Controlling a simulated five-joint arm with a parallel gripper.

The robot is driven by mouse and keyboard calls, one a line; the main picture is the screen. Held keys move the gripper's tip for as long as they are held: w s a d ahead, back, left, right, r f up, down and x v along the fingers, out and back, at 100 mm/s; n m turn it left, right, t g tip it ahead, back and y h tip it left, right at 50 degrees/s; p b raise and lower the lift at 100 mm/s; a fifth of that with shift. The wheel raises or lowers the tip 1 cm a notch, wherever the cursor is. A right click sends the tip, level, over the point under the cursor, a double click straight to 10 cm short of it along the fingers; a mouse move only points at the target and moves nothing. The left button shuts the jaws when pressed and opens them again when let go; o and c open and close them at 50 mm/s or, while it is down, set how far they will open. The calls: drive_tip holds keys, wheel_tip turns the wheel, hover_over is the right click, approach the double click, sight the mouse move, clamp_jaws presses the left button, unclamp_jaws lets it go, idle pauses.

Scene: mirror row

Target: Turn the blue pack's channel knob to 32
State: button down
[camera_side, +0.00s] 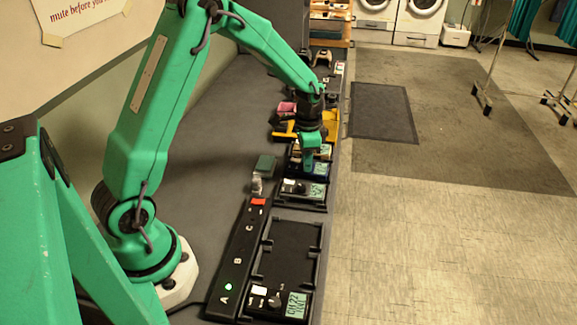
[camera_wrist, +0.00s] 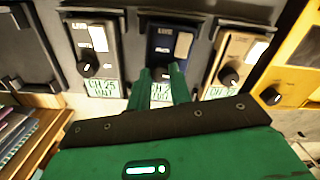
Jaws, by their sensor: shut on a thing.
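The blue pack (camera_wrist: 163,37) sits in the middle of the row in the wrist view, with a pale label on its face. In the side view my gripper (camera_side: 307,152) points down at the blue pack, whose display (camera_side: 320,169) is small and unreadable there.
A dark pack (camera_wrist: 95,40) with its own knob (camera_wrist: 88,65) lies left of the blue pack, a tan pack (camera_wrist: 236,55) right of it, and a yellow item (camera_wrist: 302,65) farther right. A black strip (camera_side: 235,265) with letters runs along the near packs.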

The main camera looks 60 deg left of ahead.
drive_tip(key=shift+m, duration=2.8)
drive_tip(key=c, duration=1.5)
unclamp_jaws()
drive_tip(key=shift+c, duration=0.2)
drive_tip(key=shift+r, duration=3.95)
